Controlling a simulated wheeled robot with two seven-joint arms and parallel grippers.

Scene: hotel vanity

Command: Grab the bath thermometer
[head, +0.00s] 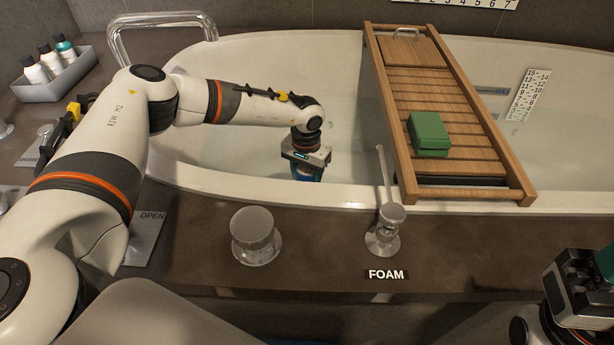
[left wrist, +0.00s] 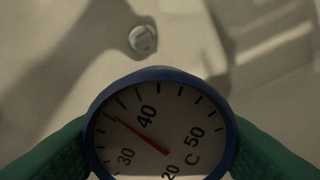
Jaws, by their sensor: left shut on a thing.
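The bath thermometer (left wrist: 160,125) fills the lower middle of the left wrist view. It has a blue round rim and a pale dial with numbers in C and a red needle. My left gripper's green fingers press on its two sides. In the head view my left gripper (head: 308,170) points down inside the white bathtub, and a bit of blue shows below it; most of the thermometer is hidden there. My right gripper (head: 580,285) is at the lower right edge, partly cut off, away from the tub. Its finger opening is not clear.
The bathtub (head: 335,195) has a wooden caddy (head: 450,95) across it with a green block (head: 429,134). A metal grab rail (head: 160,20), a tray of bottles (head: 55,75), a round knob (head: 255,235) and a foam tap (head: 386,230) stand along the near and left edges.

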